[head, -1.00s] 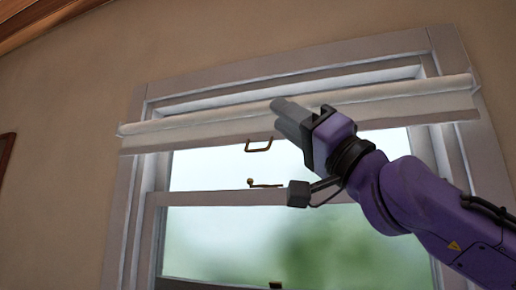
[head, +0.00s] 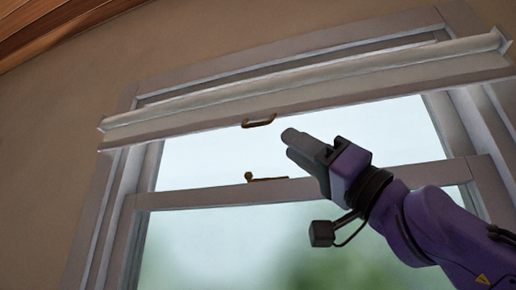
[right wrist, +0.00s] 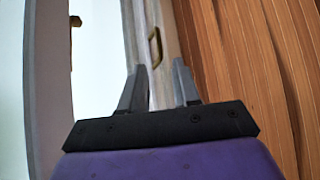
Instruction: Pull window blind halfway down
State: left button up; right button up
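The window blind (head: 330,75) is a white roll across the top of the window, with only a short strip hanging below it. A brown handle (head: 259,121) hangs at the strip's lower edge. My right gripper (head: 290,136) is just right of and slightly below the handle in the head view, apart from it. In the right wrist view its two fingers (right wrist: 158,85) are spread with nothing held between them. The handle (right wrist: 154,47) shows there beyond the fingertips, on the pale blind strip (right wrist: 160,90). My left gripper is not in view.
The window frame (head: 115,235) surrounds the glass. A middle sash rail (head: 215,193) carries a small brass latch (head: 265,179) below the handle. Brown wood boards (head: 45,35) show at the upper left.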

aim_at(258, 123)
jog(key=p+x, duration=0.7)
jog(key=x, duration=0.3)
jog(key=shift+s, duration=0.1)
jog(key=shift+a+r, duration=0.2)
jog(key=shift+w, duration=0.3)
jog(key=shift+f, duration=0.1)
grip_shut()
